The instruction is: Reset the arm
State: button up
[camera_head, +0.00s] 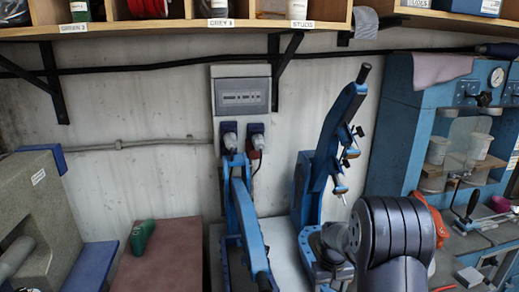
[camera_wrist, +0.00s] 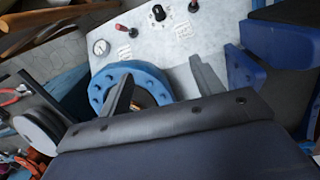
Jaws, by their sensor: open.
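My gripper (camera_wrist: 160,72) shows in the wrist view with its two grey fingers wide apart and nothing between them. Behind the fingers are a blue ring with bolts (camera_wrist: 130,85) and a pale panel (camera_wrist: 165,45) with a gauge and knobs. How far the fingers are from these I cannot tell. In the head view my dark, rounded arm link is at the lower right, and my fingers are not visible.
A blue lever machine (camera_head: 330,165) stands by the wall, with a second blue arm (camera_head: 245,215) left of it. A blue cabinet (camera_head: 400,130) with a gauge is at right. A green object (camera_head: 142,236) lies on a reddish-brown top (camera_head: 165,262). Labelled shelves (camera_head: 190,27) run along the top.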

jog(key=shift+s+a+f, duration=0.75)
jog(key=shift+s+a, duration=0.3)
